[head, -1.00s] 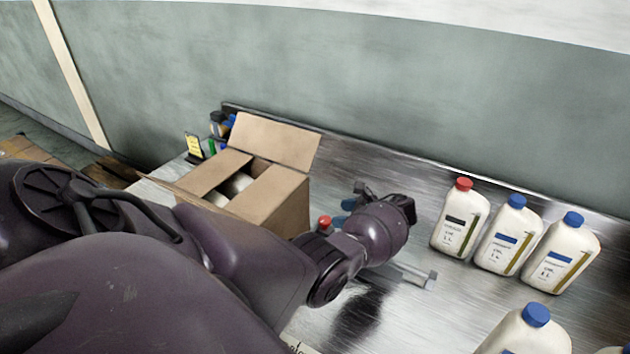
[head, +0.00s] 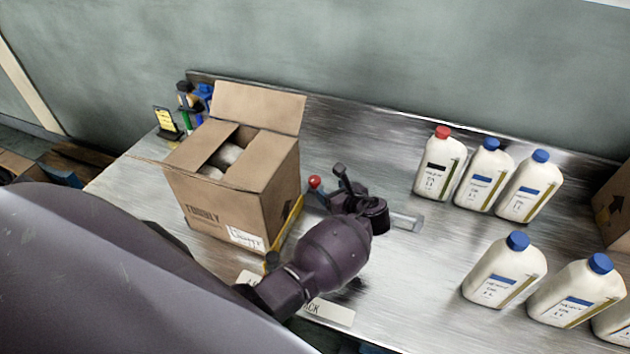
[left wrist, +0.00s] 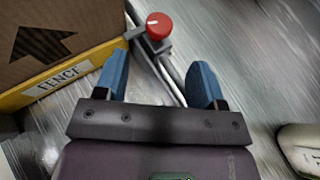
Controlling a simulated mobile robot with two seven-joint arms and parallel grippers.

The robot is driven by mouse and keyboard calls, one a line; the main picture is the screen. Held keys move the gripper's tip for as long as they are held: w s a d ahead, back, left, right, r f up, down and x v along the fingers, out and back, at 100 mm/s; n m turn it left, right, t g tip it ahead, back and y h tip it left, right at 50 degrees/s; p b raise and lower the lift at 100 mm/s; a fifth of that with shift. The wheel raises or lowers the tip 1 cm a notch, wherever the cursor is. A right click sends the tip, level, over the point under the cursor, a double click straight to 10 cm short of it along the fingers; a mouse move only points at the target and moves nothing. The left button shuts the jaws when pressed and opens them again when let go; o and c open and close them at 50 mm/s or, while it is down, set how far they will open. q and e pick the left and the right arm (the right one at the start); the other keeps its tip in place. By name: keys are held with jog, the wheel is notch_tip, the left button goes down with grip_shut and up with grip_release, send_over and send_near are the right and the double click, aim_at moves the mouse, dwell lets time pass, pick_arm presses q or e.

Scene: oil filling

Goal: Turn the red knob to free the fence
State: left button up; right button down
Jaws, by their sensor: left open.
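The red knob (left wrist: 159,26) sits on a grey bracket at the corner of the yellow fence, ahead of my left gripper in the left wrist view. It also shows in the head view (head: 315,182), just right of the cardboard box. The yellow fence (left wrist: 22,97), labelled FENCE, runs along the box's side; its edge shows in the head view (head: 289,222). My left gripper (left wrist: 163,82) is open and empty, its blue fingers apart, with the knob beyond the fingertips and not touched. In the head view my left gripper (head: 345,185) is beside the knob. My right gripper is not in view.
An open cardboard box (head: 222,205) with white bottles inside stands left of the knob. A red-capped bottle (head: 438,168) and several blue-capped bottles (head: 505,275) stand to the right. Small items (head: 190,105) stand behind the box. The metal table between is mostly clear.

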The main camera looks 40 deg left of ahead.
aim_at(317, 181)
pick_arm(q)
jog(key=x, duration=0.8)
jog(key=shift+w+a, duration=0.1)
jog(key=shift+a, duration=0.3)
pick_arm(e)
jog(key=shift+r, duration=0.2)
pick_arm(q)
jog(key=c, duration=0.9)
jog(key=shift+w+f+n+g+y+b, duration=0.15)
jog(key=shift+n+g+y+b, duration=0.3)
jog(key=shift+n+g, duration=0.95)
jog(key=shift+g, duration=0.4)
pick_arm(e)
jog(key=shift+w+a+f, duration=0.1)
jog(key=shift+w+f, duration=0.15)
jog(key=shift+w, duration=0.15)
pick_arm(q)
jog(key=o, duration=0.9)
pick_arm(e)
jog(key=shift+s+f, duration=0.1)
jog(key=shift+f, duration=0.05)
pick_arm(q)
jog(key=shift+d, duration=0.1)
